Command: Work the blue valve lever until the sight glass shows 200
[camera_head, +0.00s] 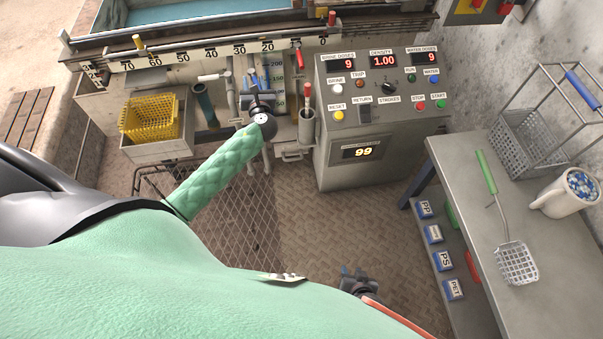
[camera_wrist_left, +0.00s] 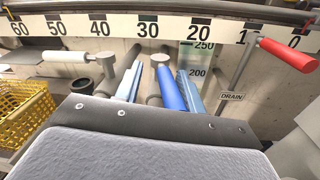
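The blue valve lever (camera_wrist_left: 172,90) stands in the middle of the left wrist view, its lower end hidden by my gripper body. My left gripper (camera_wrist_left: 160,85) is open, with one pale blue finger on each side of the lever. The lever looks nearer the right finger; I cannot tell whether they touch. In the head view my left gripper (camera_head: 258,98) is at the tank front, left of the sight glass (camera_head: 279,82). The sight glass (camera_wrist_left: 198,60) shows marks 250 and 200; its liquid level is unclear. My right gripper (camera_head: 356,280) hangs low, away from the panel, its fingers unclear.
A white-handled lever (camera_wrist_left: 75,57) and a red drain lever (camera_wrist_left: 288,52) flank the blue one. The control panel (camera_head: 385,120) reads 9, 1.00 and 9, with 99 below. A yellow basket (camera_head: 150,118) is left. A bench (camera_head: 470,190) holds a skimmer and a mug.

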